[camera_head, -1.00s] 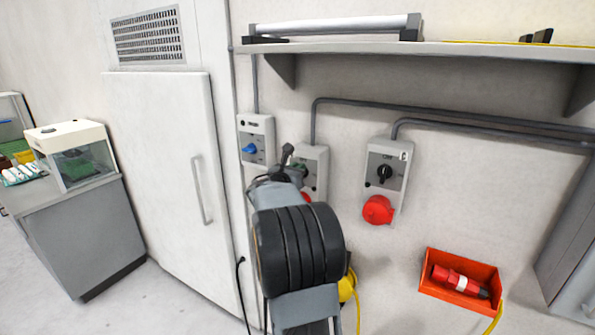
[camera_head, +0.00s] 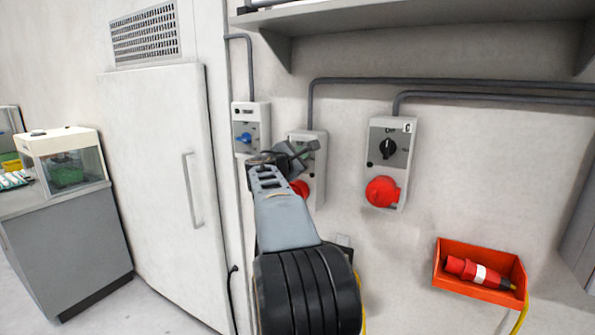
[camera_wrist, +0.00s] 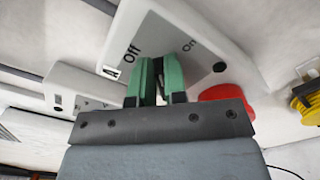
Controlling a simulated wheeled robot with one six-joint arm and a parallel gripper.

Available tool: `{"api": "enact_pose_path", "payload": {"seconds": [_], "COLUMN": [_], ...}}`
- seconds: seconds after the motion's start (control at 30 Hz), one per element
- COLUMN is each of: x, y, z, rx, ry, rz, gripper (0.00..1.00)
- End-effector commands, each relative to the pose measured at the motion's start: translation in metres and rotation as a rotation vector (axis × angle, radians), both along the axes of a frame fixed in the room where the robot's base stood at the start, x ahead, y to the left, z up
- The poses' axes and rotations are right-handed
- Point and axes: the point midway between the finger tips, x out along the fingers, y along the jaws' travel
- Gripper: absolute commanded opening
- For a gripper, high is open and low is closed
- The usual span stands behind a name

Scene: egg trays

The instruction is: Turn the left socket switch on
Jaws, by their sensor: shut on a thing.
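The left socket box (camera_head: 318,180) is on the wall, partly hidden behind my arm. Its red socket (camera_head: 299,188) shows beside the arm. In the wrist view its pale panel (camera_wrist: 140,35) carries the words Off and On, and the red socket (camera_wrist: 225,92) is at the right. My gripper (camera_head: 303,151) is at the switch face. In the wrist view its green fingers (camera_wrist: 161,75) are shut on the switch knob, with only a narrow dark gap between them. The fingers hide the knob, so its angle cannot be told.
A second socket box (camera_head: 402,147) with a black knob and red socket is to the right. A box with a blue switch (camera_head: 243,138) is to the left. An orange bin (camera_head: 440,263) holds a red plug (camera_head: 470,270). A shelf (camera_head: 400,14) is above.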

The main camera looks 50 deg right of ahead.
Motion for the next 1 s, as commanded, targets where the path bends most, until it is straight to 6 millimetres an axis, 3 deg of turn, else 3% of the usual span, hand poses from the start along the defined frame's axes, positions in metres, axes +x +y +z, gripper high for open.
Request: {"api": "enact_pose_path", "payload": {"seconds": [0.03, 0.6, 1.0], "x": [-0.0011, -0.0056, -0.0062], "y": [-0.0003, -0.0016, -0.0019], "z": [-0.0081, -0.0161, -0.0175], "rx": [0.009, 0.132, 0.178], "ry": [-0.046, -0.533, -0.719], "rz": [0.0, 0.0, -0.001], "gripper": [0.0, 0.0, 0.0]}}
